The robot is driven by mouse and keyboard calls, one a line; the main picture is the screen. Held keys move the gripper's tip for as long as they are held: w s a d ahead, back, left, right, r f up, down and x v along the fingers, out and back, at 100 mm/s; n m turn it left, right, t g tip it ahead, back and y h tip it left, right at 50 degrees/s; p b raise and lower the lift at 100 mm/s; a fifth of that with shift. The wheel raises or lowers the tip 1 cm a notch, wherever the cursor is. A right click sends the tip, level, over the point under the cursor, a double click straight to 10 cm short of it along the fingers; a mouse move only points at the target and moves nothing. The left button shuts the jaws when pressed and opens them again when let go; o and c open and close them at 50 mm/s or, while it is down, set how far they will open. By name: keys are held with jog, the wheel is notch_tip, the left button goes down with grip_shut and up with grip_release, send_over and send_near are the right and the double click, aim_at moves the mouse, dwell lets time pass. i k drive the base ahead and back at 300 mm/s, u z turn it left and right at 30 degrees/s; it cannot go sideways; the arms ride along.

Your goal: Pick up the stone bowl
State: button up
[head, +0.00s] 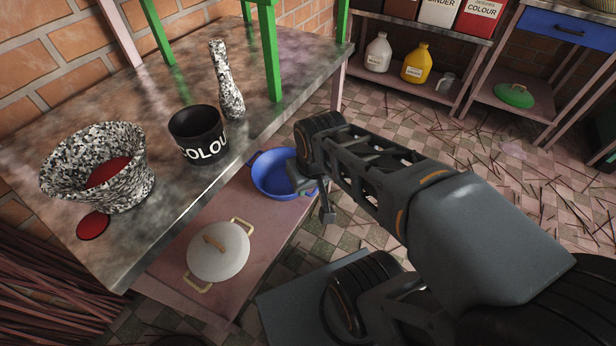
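The stone bowl (130,185) is a black-and-white speckled, flared bowl standing upright on the metal-topped table (130,240) at the left. Dark red material (106,172) shows inside it, and a red patch (93,225) lies on the table by its base. My gripper (318,195) is past the table's right edge, well to the right of the bowl and apart from it. It overlaps the blue basin in the picture. Its fingers are small and partly hidden by my wrist, so I cannot tell whether they are open.
A black cup with white lettering (198,140) and a speckled pestle (227,85) stand right of the bowl. Green legs (272,60) rise behind. A lower shelf holds a lidded white pot (218,252) and blue basin (272,177). Sticks litter the tiled floor (480,170).

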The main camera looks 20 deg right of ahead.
aim_at(103, 167)
jog(key=u, duration=1.45)
jog(key=k, duration=0.4)
jog(key=z, duration=0.05)
jog(key=i, duration=0.4)
jog(key=z, duration=0.1)
jog(key=k, duration=0.25)
jog(key=u, duration=0.15)
